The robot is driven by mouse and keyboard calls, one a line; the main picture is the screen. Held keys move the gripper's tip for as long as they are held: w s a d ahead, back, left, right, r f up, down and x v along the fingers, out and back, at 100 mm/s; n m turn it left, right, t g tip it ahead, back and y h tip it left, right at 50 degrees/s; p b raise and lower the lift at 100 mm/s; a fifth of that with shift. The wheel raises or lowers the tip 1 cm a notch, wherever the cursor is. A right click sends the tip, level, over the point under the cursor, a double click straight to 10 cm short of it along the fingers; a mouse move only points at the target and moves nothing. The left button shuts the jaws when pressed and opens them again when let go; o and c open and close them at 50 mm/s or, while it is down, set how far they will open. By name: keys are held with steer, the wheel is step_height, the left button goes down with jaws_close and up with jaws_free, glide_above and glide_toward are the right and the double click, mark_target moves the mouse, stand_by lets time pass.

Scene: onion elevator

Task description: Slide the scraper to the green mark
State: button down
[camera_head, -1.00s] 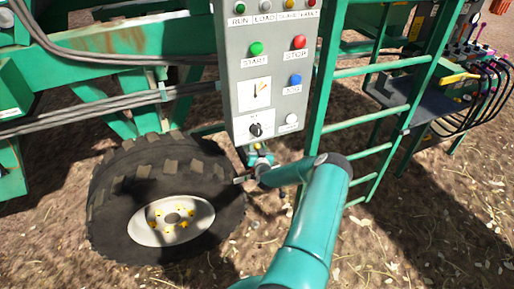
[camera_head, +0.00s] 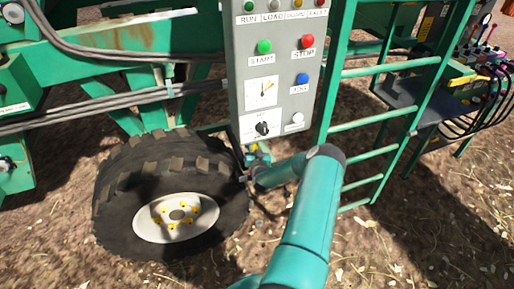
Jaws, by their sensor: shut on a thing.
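My gripper (camera_head: 254,154) is just below the grey control box, next to the top right of the large black tyre (camera_head: 125,195). My own teal arm and the box's lower edge hide most of it. Only a small piece with a yellowish part shows. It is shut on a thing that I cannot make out. A small pale bit shows at the tyre's right edge, under the gripper. I cannot pick out the scraper for certain. No separate green mark can be told apart from the green paintwork.
The control box (camera_head: 292,105) has a green START button (camera_head: 264,46), a red STOP button (camera_head: 307,41), a blue button (camera_head: 302,79) and a black knob (camera_head: 262,129). A green ladder (camera_head: 375,125) stands right of it. Levers and hoses are farther right. Bare soil lies below.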

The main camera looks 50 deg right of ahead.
steer(key=c, duration=1.1)
jaws_free()
steer(key=shift+c, duration=0.2)
steer(key=v, duration=1.3)
steer(key=shift+s+a, duration=0.25)
steer(key=shift+s, duration=0.05)
